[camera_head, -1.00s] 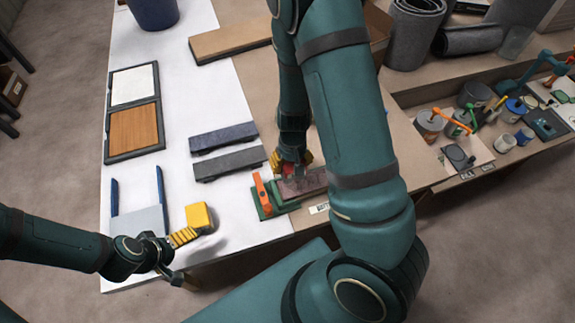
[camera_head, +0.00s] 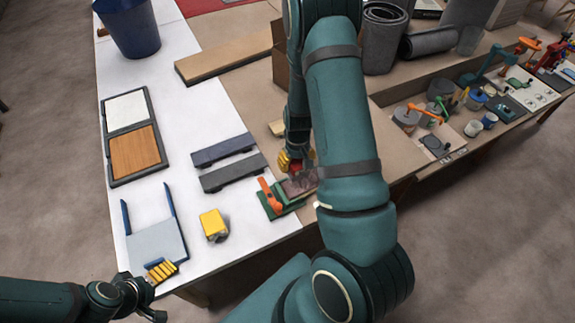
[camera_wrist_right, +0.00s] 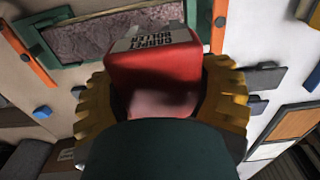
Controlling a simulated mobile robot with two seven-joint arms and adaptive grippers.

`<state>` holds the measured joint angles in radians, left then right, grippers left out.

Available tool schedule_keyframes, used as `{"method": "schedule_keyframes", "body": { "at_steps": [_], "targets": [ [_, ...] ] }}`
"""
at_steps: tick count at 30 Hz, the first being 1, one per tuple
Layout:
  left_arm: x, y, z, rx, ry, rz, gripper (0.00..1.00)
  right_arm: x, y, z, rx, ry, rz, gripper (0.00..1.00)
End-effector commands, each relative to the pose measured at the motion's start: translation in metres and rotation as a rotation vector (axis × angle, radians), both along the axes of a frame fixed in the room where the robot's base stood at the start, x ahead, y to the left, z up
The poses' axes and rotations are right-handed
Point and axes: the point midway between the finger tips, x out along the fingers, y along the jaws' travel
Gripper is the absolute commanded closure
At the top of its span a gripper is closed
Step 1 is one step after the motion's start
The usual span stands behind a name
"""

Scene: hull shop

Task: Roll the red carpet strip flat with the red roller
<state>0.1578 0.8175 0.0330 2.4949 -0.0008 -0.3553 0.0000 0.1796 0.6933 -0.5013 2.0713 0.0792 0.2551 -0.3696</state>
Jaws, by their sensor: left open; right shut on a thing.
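The red roller (camera_wrist_right: 155,65), labelled "carpet roller", is held between the yellow fingers of my right gripper (camera_wrist_right: 160,100). In the head view my right gripper (camera_head: 296,163) is at the far end of the dull red-brown carpet strip (camera_head: 299,186), with a little of the red roller (camera_head: 297,168) showing. The strip, also in the right wrist view (camera_wrist_right: 88,38), lies in a green frame. My right arm hides part of it. I cannot tell whether the roller touches the strip. My left gripper (camera_head: 158,288) is open and empty at the table's front left.
An orange-handled clamp (camera_head: 269,196) stands at the strip's left end. A yellow block (camera_head: 213,225), two dark bars (camera_head: 232,172), a light plate with blue sides (camera_head: 158,243) and a framed panel tray (camera_head: 122,183) share the white surface. A blue bucket (camera_head: 130,30) stands behind.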

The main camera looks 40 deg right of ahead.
Motion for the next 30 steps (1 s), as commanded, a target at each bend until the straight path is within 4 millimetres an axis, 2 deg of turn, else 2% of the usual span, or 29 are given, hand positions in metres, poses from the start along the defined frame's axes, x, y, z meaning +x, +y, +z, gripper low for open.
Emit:
{"method": "schedule_keyframes", "body": {
  "at_steps": [3,11,30],
  "targets": [
    [0.0,0.0,0.003,-0.001,-0.001,-0.001,0.04,-0.001,-0.008,0.001,-0.002,0.0,-0.002,0.75],
    [0.0,0.0,-0.001,-0.001,-0.001,-0.001,0.04,-0.002,-0.009,-0.007,-0.003,0.0,-0.001,0.75],
    [0.0,-0.001,-0.039,0.003,0.0,0.004,0.04,-0.012,-0.002,-0.061,-0.003,-0.001,-0.001,0.75]
  ]
}}
